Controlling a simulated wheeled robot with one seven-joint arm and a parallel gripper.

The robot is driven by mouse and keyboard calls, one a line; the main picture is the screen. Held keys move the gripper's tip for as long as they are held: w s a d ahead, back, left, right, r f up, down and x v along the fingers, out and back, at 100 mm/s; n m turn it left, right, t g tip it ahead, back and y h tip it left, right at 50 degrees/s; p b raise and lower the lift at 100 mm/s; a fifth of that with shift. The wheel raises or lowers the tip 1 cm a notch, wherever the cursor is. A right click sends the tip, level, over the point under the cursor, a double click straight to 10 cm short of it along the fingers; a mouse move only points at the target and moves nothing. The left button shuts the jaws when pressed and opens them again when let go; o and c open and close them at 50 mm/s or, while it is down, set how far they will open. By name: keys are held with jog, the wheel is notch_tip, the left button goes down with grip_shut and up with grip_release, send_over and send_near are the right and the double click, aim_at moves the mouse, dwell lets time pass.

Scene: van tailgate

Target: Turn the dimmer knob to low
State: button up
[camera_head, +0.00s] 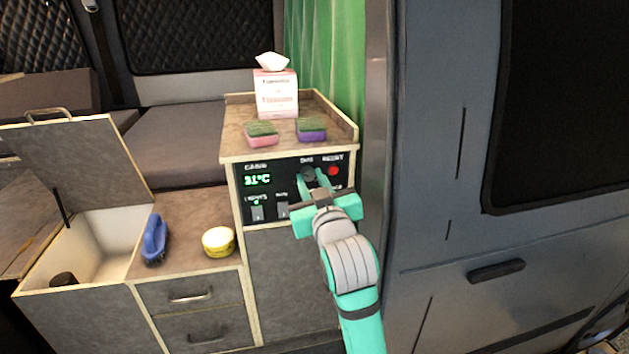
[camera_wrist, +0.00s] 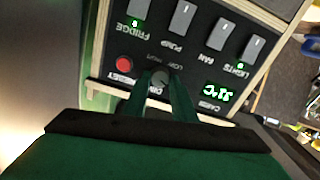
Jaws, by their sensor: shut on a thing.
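The dimmer knob (camera_head: 308,173) is a small round grey knob on the black control panel (camera_head: 270,203) at the front of the cabinet. In the wrist view the knob (camera_wrist: 160,78) sits between my fingertips, with small lettering around it that is hard to read. My gripper (camera_head: 312,178) reaches the panel from the lower right and is shut on the knob; it also shows in the wrist view (camera_wrist: 160,84). My fingers hide part of the knob and of the panel below it. I cannot tell the knob's exact setting.
A red reset button (camera_wrist: 124,64) is close beside my fingers. Several rocker switches, such as the pump switch (camera_wrist: 182,18), share the panel. A tissue box (camera_head: 276,92) and two sponges (camera_head: 262,134) stand on top. An open bin (camera_head: 95,245), blue brush (camera_head: 154,238) and yellow tin (camera_head: 218,241) are left.

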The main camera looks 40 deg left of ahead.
jog(key=n, duration=0.6)
jog(key=shift+r, duration=0.15)
jog(key=n, duration=0.4)
jog(key=shift+d, duration=0.1)
jog(key=shift+w+r+n, duration=0.1)
jog(key=shift+n, duration=0.8)
jog(key=shift+d, duration=0.15)
jog(key=o, duration=1)
jog(key=shift+w, duration=0.1)
jog(key=shift+o, duration=0.2)
jog(key=shift+s, duration=0.2)
jog(key=v, duration=1)
jog(key=shift+s+d, duration=0.25)
jog(key=shift+s, duration=0.05)
